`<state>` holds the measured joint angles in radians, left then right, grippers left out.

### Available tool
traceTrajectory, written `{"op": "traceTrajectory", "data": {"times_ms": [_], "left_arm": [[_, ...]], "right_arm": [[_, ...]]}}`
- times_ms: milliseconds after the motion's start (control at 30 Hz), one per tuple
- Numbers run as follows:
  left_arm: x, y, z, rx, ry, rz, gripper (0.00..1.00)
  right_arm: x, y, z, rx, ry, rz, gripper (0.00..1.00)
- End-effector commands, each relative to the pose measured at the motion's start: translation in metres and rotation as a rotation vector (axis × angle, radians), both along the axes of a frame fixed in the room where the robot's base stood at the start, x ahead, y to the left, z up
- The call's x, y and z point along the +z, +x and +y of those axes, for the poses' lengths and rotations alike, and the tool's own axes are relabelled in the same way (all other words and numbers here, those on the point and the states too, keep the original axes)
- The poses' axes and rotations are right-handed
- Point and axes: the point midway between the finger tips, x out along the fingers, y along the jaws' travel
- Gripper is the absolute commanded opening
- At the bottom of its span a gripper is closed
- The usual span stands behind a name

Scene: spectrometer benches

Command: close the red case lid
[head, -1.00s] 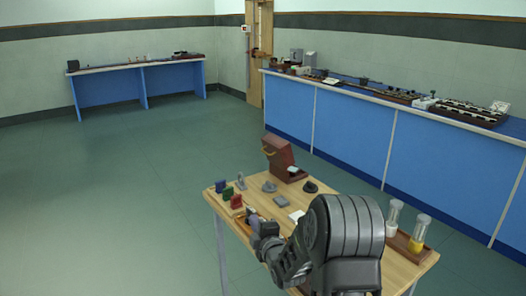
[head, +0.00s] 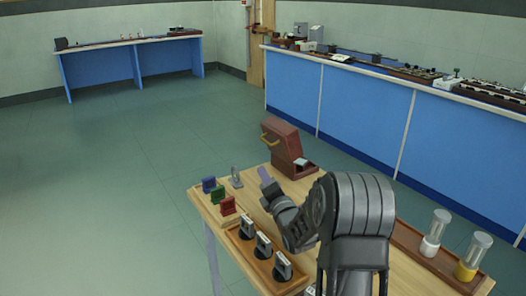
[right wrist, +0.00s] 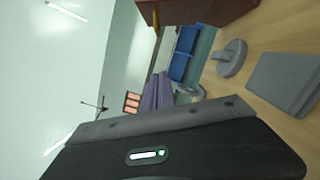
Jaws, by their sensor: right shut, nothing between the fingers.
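The red case (head: 281,140) is a brownish-red box at the far edge of the wooden table in the head view. A tall slanted part with a brass handle (head: 269,138) on its left stands up from a low base, which has a small grey piece (head: 301,162) on it; I take the tall part to be the raised lid. In the right wrist view the case (right wrist: 215,10) is cut off at the top. My right gripper (head: 265,176) is shut and empty, apart from the case, on its near left side. Its fingers (right wrist: 158,92) also show in the right wrist view. My left gripper is not in view.
Blue, green (head: 217,195) and red blocks and a grey upright piece (head: 236,177) stand at left. A wooden tray (head: 249,262) holds black-and-white pieces in front. Two glass cylinders (head: 434,232) stand on a right tray. A grey disc (right wrist: 231,57) and slab (right wrist: 285,83) lie on the table.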

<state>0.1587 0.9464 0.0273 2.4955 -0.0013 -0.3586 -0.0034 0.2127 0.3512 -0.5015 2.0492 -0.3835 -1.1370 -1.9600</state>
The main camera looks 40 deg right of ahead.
Motion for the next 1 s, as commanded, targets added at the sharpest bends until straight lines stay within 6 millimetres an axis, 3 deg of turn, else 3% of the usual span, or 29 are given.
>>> {"op": "traceTrajectory", "data": {"times_ms": [100,633,767,1000], "left_arm": [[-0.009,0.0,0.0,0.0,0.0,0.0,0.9],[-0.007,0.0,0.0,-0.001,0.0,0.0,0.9],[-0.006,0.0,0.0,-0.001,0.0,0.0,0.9],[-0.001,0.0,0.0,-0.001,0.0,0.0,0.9]], "right_arm": [[-0.008,0.0,0.0,-0.001,-0.006,0.0,0.0],[-0.006,0.006,-0.002,0.0,-0.007,0.002,0.0],[-0.004,0.019,-0.007,0.0,-0.008,0.001,0.0],[0.001,0.059,-0.021,0.0,-0.009,0.0,0.0]]}}
